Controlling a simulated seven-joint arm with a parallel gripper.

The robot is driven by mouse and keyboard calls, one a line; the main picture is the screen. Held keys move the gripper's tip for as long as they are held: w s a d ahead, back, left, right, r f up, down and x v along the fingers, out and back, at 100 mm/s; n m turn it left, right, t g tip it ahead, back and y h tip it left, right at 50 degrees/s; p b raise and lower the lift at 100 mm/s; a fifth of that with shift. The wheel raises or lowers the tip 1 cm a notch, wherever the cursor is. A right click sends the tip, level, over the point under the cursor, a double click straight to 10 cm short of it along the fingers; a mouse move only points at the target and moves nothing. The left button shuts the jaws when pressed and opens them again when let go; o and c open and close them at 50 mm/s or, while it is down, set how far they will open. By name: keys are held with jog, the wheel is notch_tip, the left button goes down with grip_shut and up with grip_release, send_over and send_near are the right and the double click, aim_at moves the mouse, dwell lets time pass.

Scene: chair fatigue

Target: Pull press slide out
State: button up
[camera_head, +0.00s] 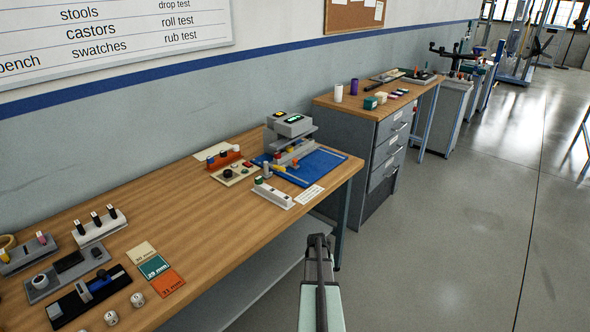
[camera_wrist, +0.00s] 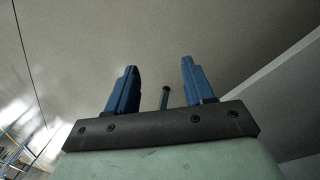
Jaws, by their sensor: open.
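In the wrist view my gripper (camera_wrist: 158,72) shows two blue fingers spread open with nothing held. The machine does not show in the wrist view.
A white block with buttons (camera_head: 274,194), a beige control box (camera_head: 236,173) and a white card (camera_head: 309,194) lie close to the machine. A black fixture with a blue slider (camera_head: 92,290) is at the near left. Bare wood lies between; open floor is right.

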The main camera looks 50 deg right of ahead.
jog(key=s+d+r+m+h, duration=0.1)
jog(key=s+d+r, duration=0.2)
jog(key=d+r, duration=0.35)
jog(key=s+d+r+m, duration=0.1)
jog(key=s+d+r, duration=0.25)
jog(key=d, duration=0.65)
jog(key=s+d+r+m+h, duration=0.1)
jog(key=s+d+r, duration=0.1)
jog(key=d+r, duration=0.5)
notch_tip(320, 180, up, 29)
jog(key=n+t, duration=0.4)
jog(key=t, duration=0.1)
send_over(295, 160)
jog(key=s+a, duration=0.4)
jog(key=x, duration=1.3)
jog(key=shift+a+f, duration=0.1)
jog(key=shift+f, duration=0.1)
jog(key=shift+c, duration=0.3)
grip_shut()
